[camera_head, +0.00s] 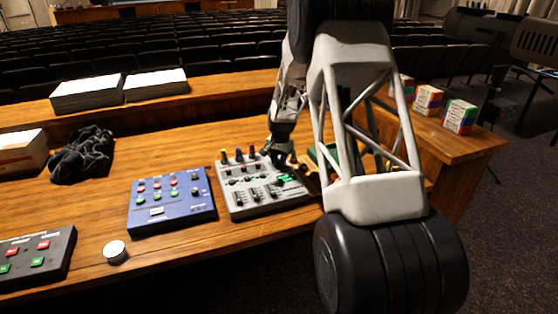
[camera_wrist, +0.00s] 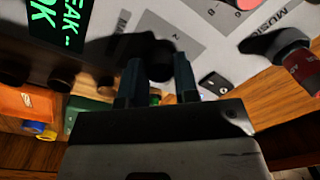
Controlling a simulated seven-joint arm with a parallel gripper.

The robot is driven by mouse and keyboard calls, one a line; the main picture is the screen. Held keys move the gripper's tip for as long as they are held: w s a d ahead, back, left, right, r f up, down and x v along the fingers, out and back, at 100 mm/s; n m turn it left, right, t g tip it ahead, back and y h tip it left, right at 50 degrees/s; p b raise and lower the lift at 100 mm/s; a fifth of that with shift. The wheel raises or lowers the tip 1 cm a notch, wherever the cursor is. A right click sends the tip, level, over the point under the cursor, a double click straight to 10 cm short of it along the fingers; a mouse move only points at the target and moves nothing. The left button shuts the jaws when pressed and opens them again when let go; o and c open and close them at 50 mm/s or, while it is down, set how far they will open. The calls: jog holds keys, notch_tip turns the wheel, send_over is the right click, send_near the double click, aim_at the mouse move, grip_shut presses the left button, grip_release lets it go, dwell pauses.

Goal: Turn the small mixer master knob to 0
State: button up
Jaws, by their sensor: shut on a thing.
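The small mixer (camera_head: 240,200) is a light grey console on the wooden desk, with knobs, faders and a green-lit display. In the wrist view its grey panel (camera_wrist: 215,40) fills the upper part, with a green display (camera_wrist: 45,18) at the left. My gripper (camera_head: 280,152) reaches down over the mixer's back right part. In the wrist view my gripper (camera_wrist: 157,80) has its two fingers on either side of a dark round knob (camera_wrist: 157,62), shut on it. The knob's pointer and scale cannot be read, and my arm hides the mixer's right end.
A blue control box (camera_head: 172,203) stands left of the mixer. A dark button box (camera_head: 38,255) and a white round cap (camera_head: 115,251) lie farther left. Black cloth (camera_head: 82,155), paper stacks (camera_head: 87,93) and coloured boxes (camera_head: 460,116) stand farther off.

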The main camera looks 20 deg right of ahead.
jog(key=n, duration=0.5)
jog(key=shift+n, duration=0.3)
jog(key=n, duration=0.5)
jog(key=shift+n+g, duration=0.3)
jog(key=shift+n, duration=0.1)
jog(key=o, duration=0.9)
jog(key=shift+w+d+r, duration=0.1)
jog(key=shift+r, duration=3.8)
